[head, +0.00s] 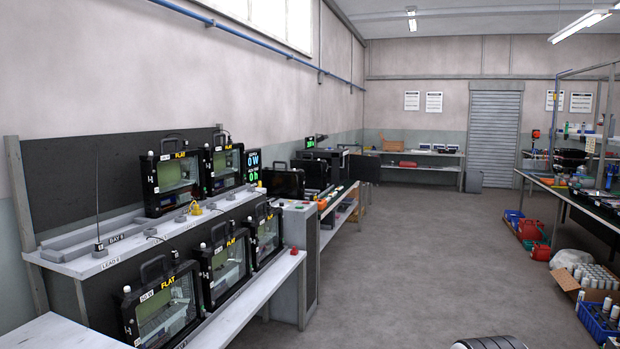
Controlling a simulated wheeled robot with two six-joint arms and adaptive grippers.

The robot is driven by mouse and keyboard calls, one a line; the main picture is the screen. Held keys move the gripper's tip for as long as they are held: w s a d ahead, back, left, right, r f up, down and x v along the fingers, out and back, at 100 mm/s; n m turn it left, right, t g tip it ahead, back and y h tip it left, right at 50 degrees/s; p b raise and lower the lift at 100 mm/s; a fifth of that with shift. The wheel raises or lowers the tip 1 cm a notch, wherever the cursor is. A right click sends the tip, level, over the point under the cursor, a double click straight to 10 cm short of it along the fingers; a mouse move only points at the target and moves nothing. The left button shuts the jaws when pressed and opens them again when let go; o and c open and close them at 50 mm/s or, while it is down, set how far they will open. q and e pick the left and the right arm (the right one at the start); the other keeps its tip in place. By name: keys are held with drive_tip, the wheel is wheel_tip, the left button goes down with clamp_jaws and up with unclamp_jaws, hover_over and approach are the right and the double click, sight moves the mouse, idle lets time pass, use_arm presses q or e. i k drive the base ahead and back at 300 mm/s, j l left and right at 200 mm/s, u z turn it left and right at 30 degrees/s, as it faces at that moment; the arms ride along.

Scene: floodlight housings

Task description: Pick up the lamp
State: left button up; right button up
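Several floodlight lamps with black square frames, top handles and yellow "FLAT" labels stand on a stepped bench at the left. On the upper shelf are a left lamp (173,175) and a right lamp (226,164). On the lower shelf stand a near lamp (165,307), a middle lamp (226,264) and a far lamp (267,234). They stand upright, close together, with pale greenish-grey front panes. Which one the task means cannot be told.
The stepped bench has a grey-white upper shelf (110,262) with a small yellow object (195,208) and leads. Displays (253,166) stand behind. A grey cabinet (299,250) closes the bench's far end. The grey floor (420,250) is clear; crates (598,322) line the right.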

sight(315, 169)
drive_tip(key=i+l+z, duration=0.3)
drive_tip(key=i, duration=0.45)
drive_tip(key=i+z, duration=0.25)
drive_tip(key=i, duration=3.95)
drive_tip(key=i+u, duration=0.1)
drive_tip(key=i, duration=0.4)
drive_tip(key=i+l+u, duration=0.15)
drive_tip(key=i, duration=0.3)
drive_tip(key=i+l+u, duration=0.1)
drive_tip(key=i, duration=0.35)
drive_tip(key=i+l+u, duration=0.15)
drive_tip(key=i, duration=0.35)
